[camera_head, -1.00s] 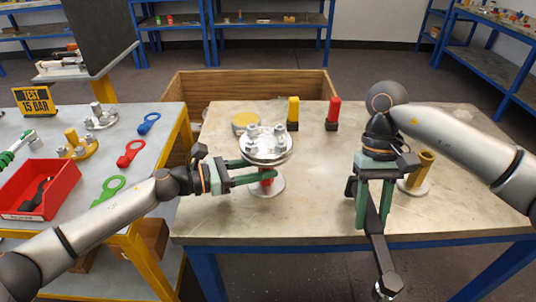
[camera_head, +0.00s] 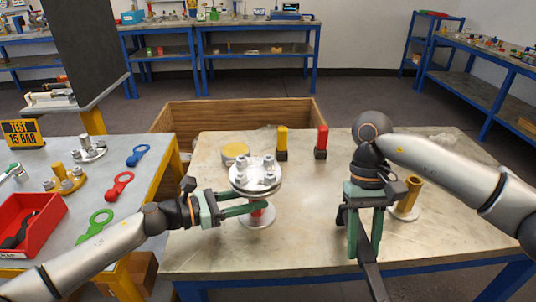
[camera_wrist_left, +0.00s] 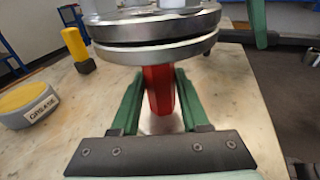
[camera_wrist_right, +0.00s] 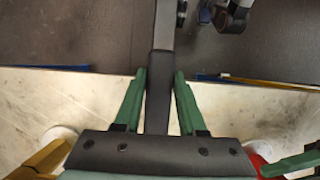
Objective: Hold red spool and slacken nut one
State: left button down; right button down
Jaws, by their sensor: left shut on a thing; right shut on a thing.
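The red spool (camera_head: 257,213) stands on the worktable on its round base, with a metal flange (camera_head: 255,183) bearing several bolts and nuts on top. In the left wrist view the red body (camera_wrist_left: 160,88) sits between the left fingers, under the flange pair. My left gripper (camera_head: 255,207) is shut on it. I cannot tell which nut is nut one. My right gripper (camera_head: 365,245) points down near the table's front edge, shut on the handle of a long dark wrench (camera_head: 373,282). Its far end is out of the head view. The handle (camera_wrist_right: 160,80) also shows in the right wrist view.
A yellow spool (camera_head: 411,192) stands behind the right gripper. The left table holds a red bin (camera_head: 45,222) and coloured ring tools.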

dwell(0.4)
jog(key=w+a+r+m+t+y, duration=0.1)
jog(key=w+a+r+m+t, duration=0.2)
jog(key=r+m, duration=0.5)
jog(key=w+a+r+m+t+y, duration=0.1)
jog(key=w+a+r+m+t, duration=0.3)
jog(key=m, duration=0.6)
jog(key=w+a+r+m+t+y, duration=0.1)
jog(key=r+m, duration=0.7)
jog(key=m, duration=0.1)
jog(key=shift+w+f, duration=0.2)
jog(key=shift+f, duration=2.05)
jog(key=shift+f, duration=0.25)
jog(key=shift+f, duration=1)
